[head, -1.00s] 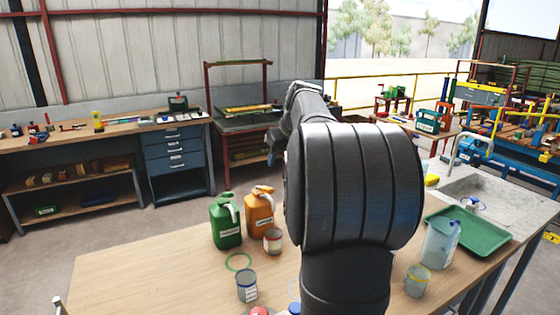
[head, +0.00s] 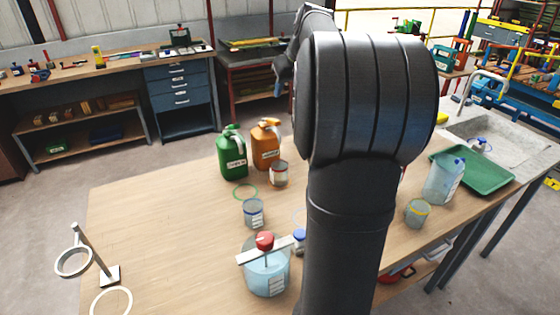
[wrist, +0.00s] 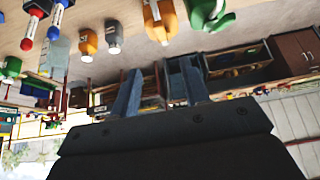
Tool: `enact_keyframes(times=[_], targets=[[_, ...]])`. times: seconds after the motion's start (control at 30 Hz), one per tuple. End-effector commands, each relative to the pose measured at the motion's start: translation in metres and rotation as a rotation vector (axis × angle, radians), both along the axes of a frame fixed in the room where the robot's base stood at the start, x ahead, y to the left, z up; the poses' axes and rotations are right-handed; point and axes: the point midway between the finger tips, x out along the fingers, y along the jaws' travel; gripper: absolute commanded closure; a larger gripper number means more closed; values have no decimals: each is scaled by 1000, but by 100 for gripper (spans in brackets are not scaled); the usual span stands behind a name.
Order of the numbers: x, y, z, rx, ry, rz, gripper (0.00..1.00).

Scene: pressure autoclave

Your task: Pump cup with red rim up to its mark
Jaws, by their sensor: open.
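The cup with the red rim (head: 279,174) stands on the wooden table in the head view, in front of the orange jug (head: 266,147). A clear vessel of pale blue liquid (head: 268,279) stands nearer, with a white bar and a red-knobbed stem (head: 265,241) on top. A blue knob (head: 299,236) shows beside it, partly behind my arm. My gripper is raised beyond the table, mostly hidden by my arm in the head view. In the wrist view my gripper (wrist: 157,92) has its two fingers apart with nothing between them. I cannot make out the cup's mark.
A blue-rimmed cup (head: 253,212), a green ring and a green jug (head: 232,155) stand left of my arm. A yellow-rimmed cup (head: 418,213), a clear jug (head: 445,181) and a green tray (head: 495,176) are right.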

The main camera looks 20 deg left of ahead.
Motion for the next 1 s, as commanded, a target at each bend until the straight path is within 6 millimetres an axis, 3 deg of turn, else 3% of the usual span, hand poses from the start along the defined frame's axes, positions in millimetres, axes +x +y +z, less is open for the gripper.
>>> enact_keyframes(times=[0.33, 0.73, 1.0], targets=[[-1, -1, -1, 8, -5, 2, 58], [-26, -26, -23, 163, -159, 1, 58], [-14, -13, -45, 169, -167, 2, 58]])
